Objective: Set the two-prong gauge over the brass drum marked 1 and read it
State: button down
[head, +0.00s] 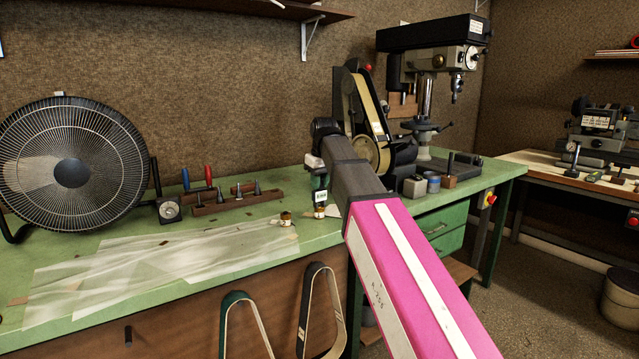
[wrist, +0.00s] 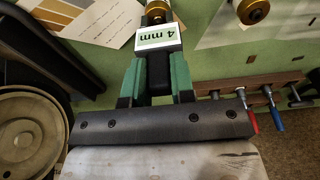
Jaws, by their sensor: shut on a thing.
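The gauge's label also shows in the head view (head: 320,196). One brass drum (head: 320,212) is right below the gauge in the head view, and in the wrist view (wrist: 157,11) it is just past the label. A second brass drum (head: 287,218) stands to the left. No number on either drum is readable.
A belt sander (head: 362,120) stands close behind my arm, and a drill press (head: 430,90) farther right. A wooden rack of tools (head: 238,203), a small dial box (head: 169,209) and a fan (head: 72,170) are to the left. Pale sheets (head: 160,260) cover the bench front.

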jog(key=shift+r, duration=0.1)
jog(key=shift+r, duration=2.4)
